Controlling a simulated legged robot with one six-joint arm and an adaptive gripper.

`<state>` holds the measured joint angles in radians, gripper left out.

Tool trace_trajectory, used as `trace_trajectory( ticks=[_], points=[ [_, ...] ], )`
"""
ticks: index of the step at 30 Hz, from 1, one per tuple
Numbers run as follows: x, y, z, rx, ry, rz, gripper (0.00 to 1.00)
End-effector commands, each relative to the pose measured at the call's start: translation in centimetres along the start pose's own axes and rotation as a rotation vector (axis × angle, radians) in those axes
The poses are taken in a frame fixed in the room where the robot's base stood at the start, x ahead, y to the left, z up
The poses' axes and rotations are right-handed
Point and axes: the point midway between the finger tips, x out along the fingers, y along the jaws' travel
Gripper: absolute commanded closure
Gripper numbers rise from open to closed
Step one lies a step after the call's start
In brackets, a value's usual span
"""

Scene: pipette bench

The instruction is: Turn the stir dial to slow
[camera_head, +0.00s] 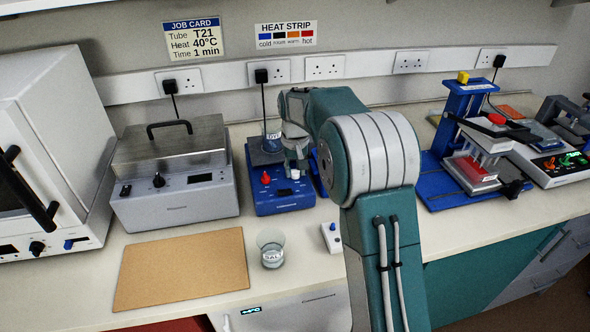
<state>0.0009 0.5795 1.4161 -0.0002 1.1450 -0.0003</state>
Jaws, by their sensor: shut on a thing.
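A blue stirrer (285,203) stands on the bench, left of my arm. A red dial (266,178) is on the left of its front and a white dial (295,174) on the right. I cannot read any dial marks, so the slow setting does not show. A beaker with a dark label (272,137) stands at the back of the stirrer, partly hidden by my arm. My gripper (295,168) points down over the white dial and is shut on it; its fingers are small and partly hidden in this view.
A beaker labelled SAL (271,252) and a small white device (331,238) stand in front of the stirrer. A lidded grey bath (178,205) is to its left, with a brown board (180,270) in front. A blue press (468,140) stands right of my arm.

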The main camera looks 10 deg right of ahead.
Motion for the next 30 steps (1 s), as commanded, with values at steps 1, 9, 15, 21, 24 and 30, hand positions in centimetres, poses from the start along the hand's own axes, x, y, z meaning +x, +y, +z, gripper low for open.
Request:
trace_trajectory(
  ticks=[1, 9, 15, 21, 24, 30],
  points=[
    [0.2, -0.1, 0.0, 0.001, -0.003, -0.001, 1.00],
    [0.3, -0.1, 0.0, 0.000, -0.003, -0.001, 1.00],
    [0.2, -0.1, 0.0, -0.001, -0.002, -0.001, 0.30],
    [0.1, 0.0, 0.1, -0.001, -0.001, 0.000, 0.30],
    [-0.1, 0.0, 0.1, -0.001, 0.000, 0.000, 0.30],
    [-2.8, -0.1, 0.0, -0.001, 0.003, 0.000, 0.30]
  ],
)
